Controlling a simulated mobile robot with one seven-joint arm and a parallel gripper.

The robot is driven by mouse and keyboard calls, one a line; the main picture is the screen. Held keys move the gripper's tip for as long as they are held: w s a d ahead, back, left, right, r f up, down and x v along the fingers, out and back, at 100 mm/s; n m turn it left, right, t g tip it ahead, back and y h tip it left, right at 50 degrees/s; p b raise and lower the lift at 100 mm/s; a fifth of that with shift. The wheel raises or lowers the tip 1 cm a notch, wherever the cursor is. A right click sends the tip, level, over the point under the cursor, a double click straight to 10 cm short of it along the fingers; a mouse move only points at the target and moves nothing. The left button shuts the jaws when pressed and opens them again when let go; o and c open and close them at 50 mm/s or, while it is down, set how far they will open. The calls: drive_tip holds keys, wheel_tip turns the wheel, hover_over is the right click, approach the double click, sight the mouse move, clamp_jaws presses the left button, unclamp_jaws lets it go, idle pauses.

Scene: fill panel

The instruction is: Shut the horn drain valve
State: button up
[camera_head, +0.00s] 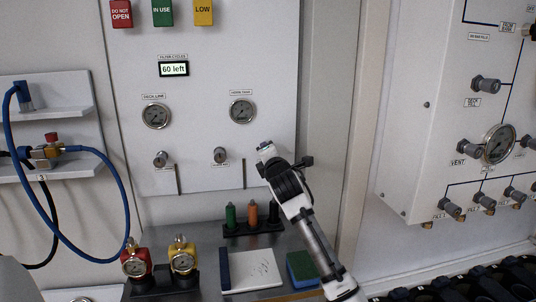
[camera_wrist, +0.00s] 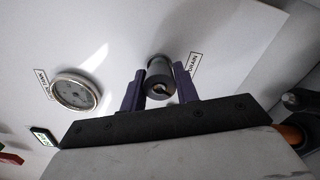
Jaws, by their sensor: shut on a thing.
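The horn drain valve is a dark grey round knob (camera_wrist: 159,78) on the white panel (camera_wrist: 225,30). A label (camera_wrist: 194,64), of which "DRAIN" can be read, sits beside it. My gripper (camera_wrist: 160,88) has its two purple fingers on either side of the knob and is shut on it. In the head view my gripper (camera_head: 267,152) is against the panel's lower right part, and the knob it holds is hidden behind it. The knob's turn position is hard to judge.
Two other knobs, one on the left (camera_head: 161,159) and one nearer my gripper (camera_head: 220,155), sit on the panel below two gauges. Below is a bench with a rack of coloured bottles (camera_head: 252,229), a notepad (camera_head: 252,270) and a sponge (camera_head: 302,268). A piping panel (camera_head: 420,130) stands right.

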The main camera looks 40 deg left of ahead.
drive_tip(key=m, duration=0.4)
drive_tip(key=shift+m, duration=0.3)
drive_tip(key=m, duration=0.3)
drive_tip(key=shift+m, duration=0.3)
drive_tip(key=m, duration=0.4)
drive_tip(key=shift+r+m+p, duration=0.1)
drive_tip(key=shift+m+p, duration=0.2)
drive_tip(key=m, duration=0.3)
drive_tip(key=shift+m, duration=0.3)
drive_tip(key=m+p, duration=0.1)
drive_tip(key=m, duration=0.6)
drive_tip(key=shift+p, duration=0.35)
drive_tip(key=m, duration=0.3)
drive_tip(key=shift+w+m+p, duration=0.1)
drive_tip(key=shift+m+p, duration=0.3)
drive_tip(key=shift+d+m+p, duration=0.1)
drive_tip(key=shift+m+p, duration=0.25)
drive_tip(key=shift+m, duration=1.15)
